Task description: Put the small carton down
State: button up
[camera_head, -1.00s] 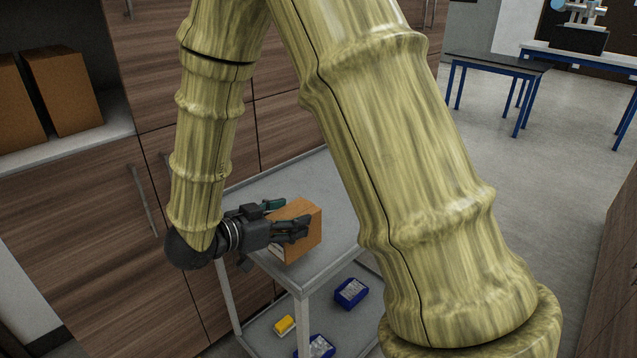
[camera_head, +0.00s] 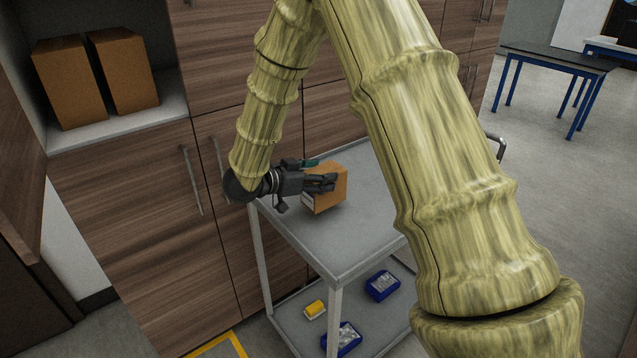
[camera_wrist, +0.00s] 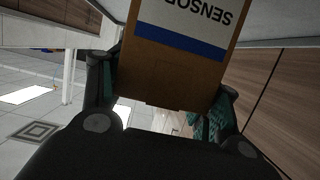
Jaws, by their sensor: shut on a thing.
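The small carton (camera_head: 328,188) is a brown box held at the left part of the grey trolley's top shelf (camera_head: 330,245). In the head view my gripper (camera_head: 322,180) reaches it from the left, with fingers on its sides. In the wrist view the carton (camera_wrist: 165,85) fills the gap between my fingers (camera_wrist: 160,100), and a white label with a blue band and the letters "SENSOR" shows upside down. My gripper is shut on it. Whether the carton's underside touches the shelf I cannot tell; it looks low over it.
The trolley's lower shelf holds two blue bins (camera_head: 382,285) and a yellow item (camera_head: 315,309). Two larger brown cartons (camera_head: 124,70) stand in a cabinet niche at the left. Wooden cabinets (camera_head: 150,215) line the trolley's far side. The top shelf right of the carton looks bare.

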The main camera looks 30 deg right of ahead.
jog(key=shift+w+d, duration=0.2)
jog(key=shift+w, duration=0.15)
jog(key=shift+w+f+p, duration=0.1)
jog(key=shift+f+p, duration=0.35)
jog(key=shift+f, duration=1.3)
jog(key=shift+f, duration=0.15)
jog(key=o, duration=1.2)
jog(key=b+v, duration=0.2)
jog(key=v, duration=1)
